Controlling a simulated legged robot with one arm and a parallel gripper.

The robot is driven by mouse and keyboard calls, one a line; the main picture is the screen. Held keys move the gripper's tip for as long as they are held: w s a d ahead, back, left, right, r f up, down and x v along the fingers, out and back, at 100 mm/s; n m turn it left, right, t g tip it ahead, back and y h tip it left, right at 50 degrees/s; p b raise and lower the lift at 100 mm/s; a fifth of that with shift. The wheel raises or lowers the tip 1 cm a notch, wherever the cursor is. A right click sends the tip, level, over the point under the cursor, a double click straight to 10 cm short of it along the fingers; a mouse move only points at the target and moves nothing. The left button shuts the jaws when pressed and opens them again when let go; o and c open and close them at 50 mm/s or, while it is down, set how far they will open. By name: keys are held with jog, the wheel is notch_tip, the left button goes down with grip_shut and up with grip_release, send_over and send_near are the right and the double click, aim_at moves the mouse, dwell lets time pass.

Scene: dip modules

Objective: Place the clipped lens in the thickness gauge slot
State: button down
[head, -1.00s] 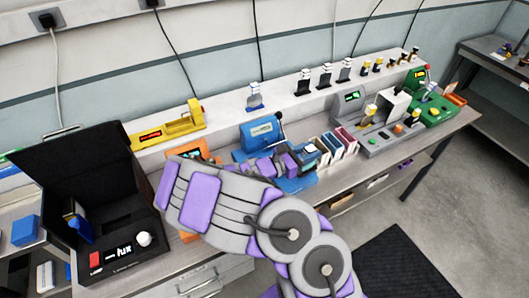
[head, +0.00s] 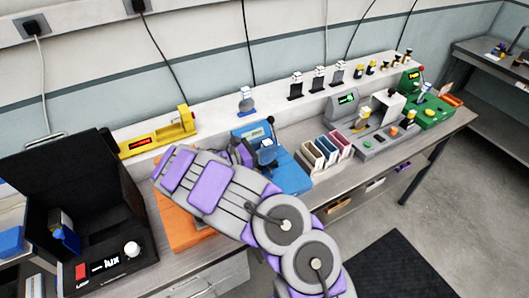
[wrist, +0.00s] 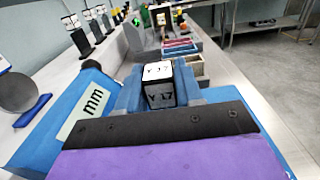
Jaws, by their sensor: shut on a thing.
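The blue thickness gauge (head: 250,133) stands on the bench with its blue base (head: 292,178) to the right. In the wrist view its body (wrist: 75,125), marked "mm", is at the left. My gripper (head: 262,153) is shut on the clipped lens, just in front of the gauge body and above its base. The clipped lens (wrist: 158,84) shows a white and dark block marked "Y 17", upright between blue parts at the gripper's tip. The lens itself and the slot are hidden, so I cannot tell whether they touch.
Open-topped coloured bins (head: 325,152) stand right of the gauge. A grey device (head: 375,130) and a green device (head: 427,110) are further right. A yellow device (head: 155,140) and a black lux box (head: 75,215) are left. Several clips stand along the back ledge.

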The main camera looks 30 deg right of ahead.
jog(key=f, duration=0.2)
jog(key=shift+s+d+f+b, duration=0.1)
jog(key=shift+d+f+b, duration=0.1)
jog(key=shift+f+b, duration=0.2)
jog(key=shift+a, duration=0.55)
jog(key=c, duration=1)
grip_release()
jog(key=shift+a, duration=0.35)
jog(key=shift+o, duration=1.3)
jog(key=shift+d, duration=0.75)
jog(key=shift+a+p, duration=0.9)
jog(key=shift+a, duration=3.15)
jog(key=shift+a, duration=0.1)
jog(key=shift+r, duration=0.15)
